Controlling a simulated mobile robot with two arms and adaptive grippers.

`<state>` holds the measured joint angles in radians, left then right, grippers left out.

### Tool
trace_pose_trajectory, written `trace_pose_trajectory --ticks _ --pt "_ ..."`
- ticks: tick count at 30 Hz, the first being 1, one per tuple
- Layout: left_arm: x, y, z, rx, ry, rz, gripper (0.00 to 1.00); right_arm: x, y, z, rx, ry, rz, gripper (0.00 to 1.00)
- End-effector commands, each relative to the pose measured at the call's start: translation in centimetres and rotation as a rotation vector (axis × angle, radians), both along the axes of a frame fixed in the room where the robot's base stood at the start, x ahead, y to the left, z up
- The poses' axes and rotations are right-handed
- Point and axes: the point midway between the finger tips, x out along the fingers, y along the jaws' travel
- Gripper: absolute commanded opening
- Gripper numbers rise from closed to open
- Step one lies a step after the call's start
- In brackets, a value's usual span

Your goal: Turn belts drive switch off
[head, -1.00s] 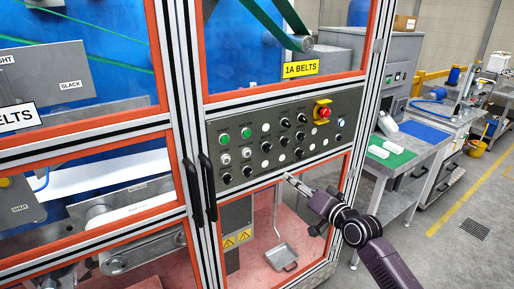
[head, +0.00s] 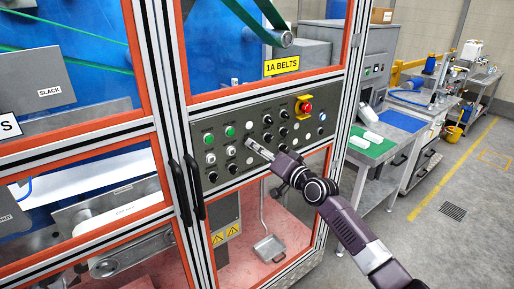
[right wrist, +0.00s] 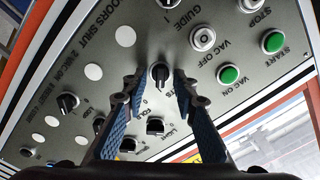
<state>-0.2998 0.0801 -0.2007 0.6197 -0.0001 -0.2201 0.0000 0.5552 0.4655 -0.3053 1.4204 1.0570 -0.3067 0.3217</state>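The grey control panel (head: 262,128) on the machine front carries several black rotary switches, green and white buttons. My right gripper (head: 250,143) reaches the middle of this panel from the lower right. In the right wrist view its two blue-padded fingers (right wrist: 158,84) are apart, with a black rotary switch (right wrist: 160,74) between the tips; contact cannot be told. The label by this switch is partly hidden, so I cannot read whether it is the belts drive switch. Another black switch (right wrist: 68,103) is to the left. My left gripper is not in view.
A red emergency button (head: 305,106) on a yellow plate is at the panel's upper right. Black door handles (head: 182,192) stand left of the panel. A bench with a green mat (head: 372,146) is to the right, with open floor (head: 440,220) beyond.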

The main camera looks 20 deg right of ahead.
Motion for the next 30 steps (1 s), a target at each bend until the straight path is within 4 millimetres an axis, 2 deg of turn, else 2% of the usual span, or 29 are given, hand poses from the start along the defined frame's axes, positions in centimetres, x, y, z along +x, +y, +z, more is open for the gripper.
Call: trace_pose_trajectory --ticks 8,15,23,30 --pt "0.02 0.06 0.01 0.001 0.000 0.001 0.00 0.10 0.05 0.00 0.000 0.000 0.000 0.25" --pt "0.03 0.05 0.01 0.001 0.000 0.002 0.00 0.08 0.04 0.00 0.000 0.000 0.000 0.00" --pt "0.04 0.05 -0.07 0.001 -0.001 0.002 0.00 0.08 0.02 -0.02 -0.005 -0.002 0.000 0.00" --pt "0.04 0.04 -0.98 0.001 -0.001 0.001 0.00 0.08 0.01 -0.13 -0.066 -0.026 0.000 0.00"
